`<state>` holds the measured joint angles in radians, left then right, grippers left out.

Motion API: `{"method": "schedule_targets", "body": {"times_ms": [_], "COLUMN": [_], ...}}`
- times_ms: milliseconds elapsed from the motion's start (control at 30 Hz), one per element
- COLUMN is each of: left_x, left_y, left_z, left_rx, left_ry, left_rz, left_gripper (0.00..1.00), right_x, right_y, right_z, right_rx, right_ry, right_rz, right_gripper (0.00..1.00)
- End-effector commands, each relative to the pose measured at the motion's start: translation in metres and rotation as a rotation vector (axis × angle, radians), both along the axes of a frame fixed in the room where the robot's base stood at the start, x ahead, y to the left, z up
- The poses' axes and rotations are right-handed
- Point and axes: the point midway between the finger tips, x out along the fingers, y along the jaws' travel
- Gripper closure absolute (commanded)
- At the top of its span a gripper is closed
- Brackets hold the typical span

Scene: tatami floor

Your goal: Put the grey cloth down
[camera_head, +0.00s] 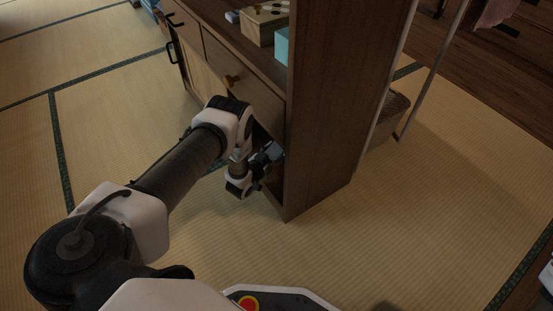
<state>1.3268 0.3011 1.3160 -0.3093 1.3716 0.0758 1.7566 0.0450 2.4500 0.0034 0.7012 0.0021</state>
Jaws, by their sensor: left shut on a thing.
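My left arm reaches from the lower left to the lower part of a wooden cabinet (335,110). My left gripper (263,166) is at the cabinet's low front opening, beside its right side panel. It is shut on the grey cloth (273,151), of which only a small bluish-grey bit shows. The rest of the cloth is hidden by the gripper and the cabinet. I cannot tell whether the cloth touches a shelf.
A wooden box (265,22) and a teal box (282,45) stand on the shelf above. A woven basket (388,118) is behind the cabinet. Tatami floor (430,220) at right is clear.

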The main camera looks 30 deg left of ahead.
Motion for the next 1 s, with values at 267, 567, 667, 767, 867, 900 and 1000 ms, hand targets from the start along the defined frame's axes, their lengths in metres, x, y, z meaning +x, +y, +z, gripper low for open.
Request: {"method": "schedule_targets", "body": {"times_ms": [267, 567, 667, 767, 867, 900, 1000], "left_x": [-0.001, -0.001, -0.001, -0.001, -0.001, -0.001, -0.015], "left_y": [0.000, 0.000, 0.000, 0.000, 0.000, 0.000, 0.000], "left_z": [-0.023, -0.026, -0.026, -0.026, -0.023, -0.020, -0.017], "left_rx": [0.000, 0.000, 0.000, 0.000, 0.000, 0.000, -0.001], "left_ry": [0.001, 0.001, 0.001, 0.001, 0.001, 0.001, 0.004], "left_rz": [0.000, 0.000, 0.000, 0.000, 0.000, 0.000, 0.000], "left_gripper": [1.00, 0.10, 0.10, 0.10, 0.10, 0.10, 0.10], "right_x": [0.001, 0.001, 0.001, 0.001, 0.001, 0.000, 0.000], "right_y": [-0.001, -0.001, -0.001, -0.001, 0.000, 0.000, 0.000], "right_z": [-0.018, -0.021, -0.021, -0.021, -0.018, -0.015, -0.006], "right_rx": [0.000, -0.001, -0.001, -0.001, 0.000, 0.000, 0.000], "right_ry": [-0.002, -0.003, -0.003, -0.003, -0.002, -0.001, 0.000], "right_rz": [-0.004, -0.004, -0.003, -0.003, -0.003, -0.004, -0.002], "right_gripper": [0.13, 0.13, 0.13, 0.13, 0.13, 0.13, 0.13]}}
